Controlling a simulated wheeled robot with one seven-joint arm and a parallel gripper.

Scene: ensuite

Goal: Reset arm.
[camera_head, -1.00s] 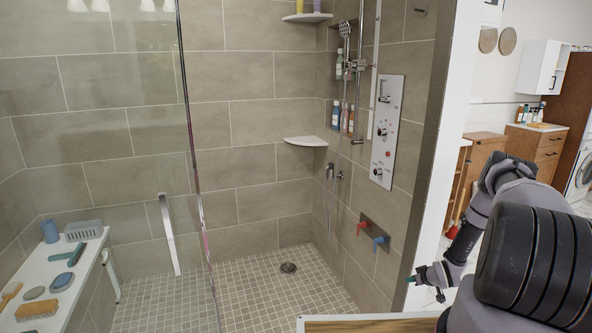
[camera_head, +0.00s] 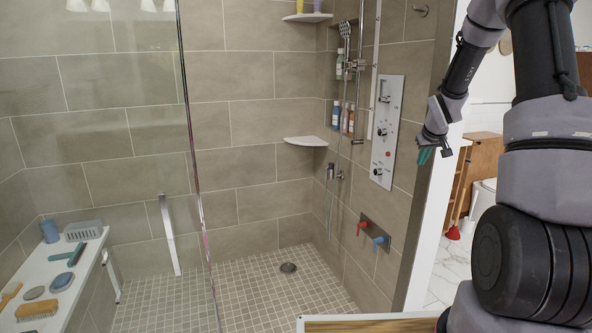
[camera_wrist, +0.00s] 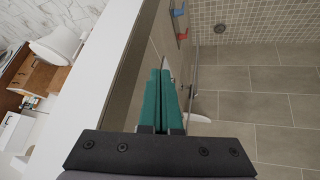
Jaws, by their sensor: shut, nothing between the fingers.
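My gripper (camera_head: 430,156) is raised at the right of the head view, in front of the shower's right wall edge. Its teal fingers are together and empty. In the wrist view the shut fingers (camera_wrist: 166,100) point toward the wall edge, with nothing between them. My arm bends up and over at the right side of the head view and hides part of the room behind it.
The shower has a silver control panel (camera_head: 387,131), red (camera_head: 361,228) and blue (camera_head: 381,240) valve handles, and a corner shelf (camera_head: 306,141). A glass panel edge (camera_head: 188,130) stands left of centre. A bench (camera_head: 88,262) holds several bath items. A wooden surface (camera_head: 370,325) lies at the bottom.

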